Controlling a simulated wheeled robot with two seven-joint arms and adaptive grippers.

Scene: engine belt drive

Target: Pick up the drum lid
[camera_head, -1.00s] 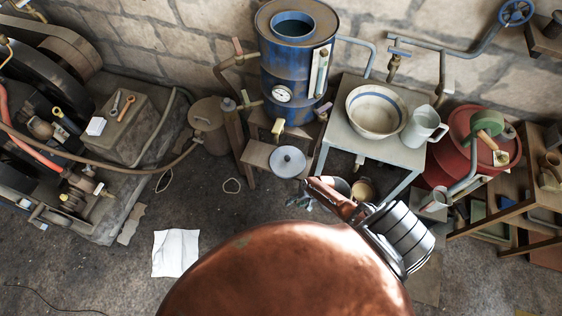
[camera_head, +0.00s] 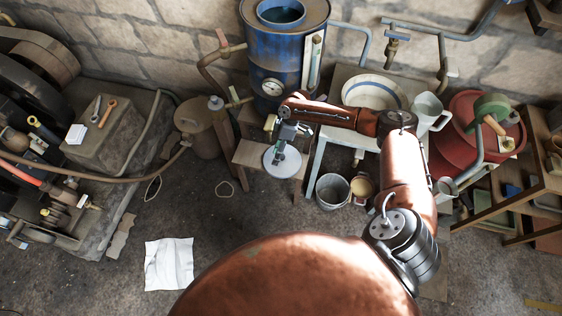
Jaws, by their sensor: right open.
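The drum lid appears to be the round grey disc (camera_head: 271,164) with a small knob at its middle, lying on a low wooden stand in front of the blue drum (camera_head: 273,62). My right gripper (camera_head: 281,152) is open and points down over the lid's middle, partly covering the knob. I cannot tell whether its fingers touch the knob or are just above it. The drum's top is open, with a dark inside. My left gripper is not in view.
A metal table (camera_head: 330,130) with a bowl (camera_head: 373,92) and a jug (camera_head: 428,112) stands right of the lid, beneath my forearm. A bucket (camera_head: 333,191) stands on the floor below. The wooden stand (camera_head: 247,153) adjoins the drum.

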